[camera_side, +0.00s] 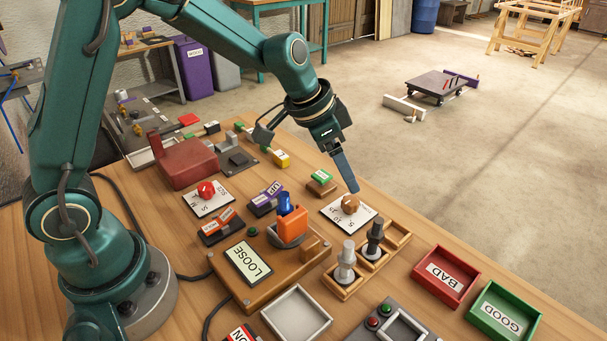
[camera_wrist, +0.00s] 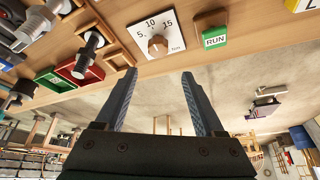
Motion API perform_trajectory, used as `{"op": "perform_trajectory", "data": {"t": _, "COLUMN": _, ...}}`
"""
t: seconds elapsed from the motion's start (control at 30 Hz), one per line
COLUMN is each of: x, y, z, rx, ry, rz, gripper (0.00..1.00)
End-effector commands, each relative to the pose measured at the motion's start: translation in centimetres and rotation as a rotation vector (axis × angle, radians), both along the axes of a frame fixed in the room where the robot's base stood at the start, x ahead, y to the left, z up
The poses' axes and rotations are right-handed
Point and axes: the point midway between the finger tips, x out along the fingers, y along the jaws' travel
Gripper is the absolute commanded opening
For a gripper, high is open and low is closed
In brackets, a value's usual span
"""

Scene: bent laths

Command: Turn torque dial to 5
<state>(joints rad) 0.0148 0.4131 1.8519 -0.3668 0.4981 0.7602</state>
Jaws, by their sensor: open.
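The torque dial is a brown knob (camera_side: 350,204) on a white plate (camera_side: 333,214) near the table's far right edge. In the wrist view the knob (camera_wrist: 157,46) sits on its plate (camera_wrist: 172,28), marked 5, 10 and 15 with small unit lettering below. I cannot tell which number the knob points to. My gripper (camera_side: 350,186) is tilted down just above and behind the knob in the side view. In the wrist view my gripper (camera_wrist: 158,75) has its two fingers apart with nothing between them, and the knob lies beyond the tips, between their lines.
A green RUN block (camera_side: 321,176) stands just behind the dial. A wooden rack (camera_side: 345,288) with two upright bolts is close in front. A second dial with a red knob (camera_side: 207,190) is to the left. The orange LOOSE fixture (camera_side: 292,226), red BAD tray (camera_side: 445,276) and green GOOD tray (camera_side: 503,309) stand nearby.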

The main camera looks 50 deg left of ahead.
Motion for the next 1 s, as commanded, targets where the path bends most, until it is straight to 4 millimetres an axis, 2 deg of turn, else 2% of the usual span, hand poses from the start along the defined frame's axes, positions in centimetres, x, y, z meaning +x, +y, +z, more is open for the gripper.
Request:
{"op": "perform_trajectory", "data": {"t": 0.03, "x": -0.2, "y": 0.0, "z": -0.9, "rx": 0.0, "ry": 0.025, "rz": -0.001, "gripper": 0.71}}
{"op": "perform_trajectory", "data": {"t": 0.17, "x": -0.4, "y": -0.1, "z": -2.2, "rx": 0.0, "ry": 0.054, "rz": 0.0, "gripper": 0.71}}
{"op": "perform_trajectory", "data": {"t": 0.5, "x": 0.8, "y": -0.8, "z": -5.6, "rx": 0.0, "ry": 0.056, "rz": -0.001, "gripper": 0.71}}
{"op": "perform_trajectory", "data": {"t": 0.7, "x": 1.2, "y": -0.9, "z": -6.5, "rx": 0.001, "ry": 0.054, "rz": 0.0, "gripper": 0.71}}
{"op": "perform_trajectory", "data": {"t": 0.93, "x": 1.2, "y": -0.9, "z": -6.6, "rx": 0.001, "ry": 0.052, "rz": 0.0, "gripper": 0.71}}
{"op": "perform_trajectory", "data": {"t": 0.97, "x": 1.2, "y": -0.9, "z": -6.6, "rx": 0.001, "ry": 0.052, "rz": 0.0, "gripper": 0.67}}
{"op": "perform_trajectory", "data": {"t": 1.0, "x": 1.2, "y": -0.9, "z": -6.6, "rx": 0.001, "ry": 0.052, "rz": 0.0, "gripper": 0.52}}
